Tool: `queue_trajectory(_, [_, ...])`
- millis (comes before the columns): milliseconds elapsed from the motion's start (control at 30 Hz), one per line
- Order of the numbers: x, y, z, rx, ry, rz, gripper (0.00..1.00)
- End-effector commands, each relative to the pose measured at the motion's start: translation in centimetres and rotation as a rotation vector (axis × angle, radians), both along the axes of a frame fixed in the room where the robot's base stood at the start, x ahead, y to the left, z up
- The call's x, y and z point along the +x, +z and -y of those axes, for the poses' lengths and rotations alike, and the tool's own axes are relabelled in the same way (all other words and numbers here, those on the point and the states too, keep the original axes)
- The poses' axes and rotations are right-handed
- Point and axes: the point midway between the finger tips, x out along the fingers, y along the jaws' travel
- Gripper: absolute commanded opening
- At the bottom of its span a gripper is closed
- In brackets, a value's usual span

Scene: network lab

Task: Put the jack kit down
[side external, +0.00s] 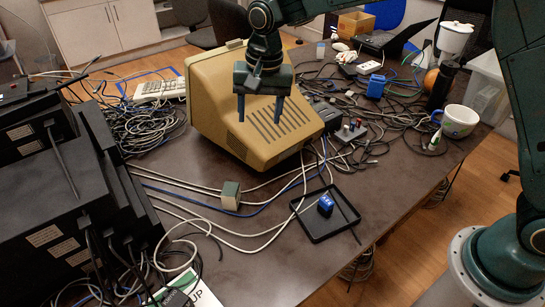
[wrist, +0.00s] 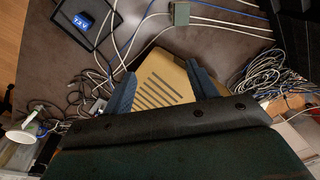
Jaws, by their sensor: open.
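My gripper (side external: 261,108) is open and empty, its fingers pointing down above a beige monitor-like case (side external: 290,138). In the wrist view, the spread fingers of my gripper (wrist: 160,78) have only the vented case (wrist: 162,88) behind them. A small blue block with light markings (side external: 326,205) rests in a shallow black tray (side external: 312,233); it also shows in the wrist view (wrist: 82,21). A small grey-green and cream block (side external: 230,194) sits among the cables left of the tray. No label tells me which of these is the jack kit.
Loose cables (side external: 150,125) cover much of the dark table. Black equipment boxes (side external: 60,220) stand at the left. A white mug (side external: 459,121), a black bottle (side external: 440,86) and another blue block (side external: 376,86) stand at the right. Bare table shows in front of the tray.

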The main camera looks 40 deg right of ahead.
Motion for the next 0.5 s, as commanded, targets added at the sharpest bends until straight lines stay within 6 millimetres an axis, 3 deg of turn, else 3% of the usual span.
queue_trajectory(33, [-0.8,1.5,0.9,0.002,0.015,0.016,0.58])
queue_trajectory(200, [-3.5,5.0,3.7,-0.001,0.081,0.061,0.58])
queue_trajectory(500, [-9.5,9.8,8.3,-0.019,0.195,0.140,0.58])
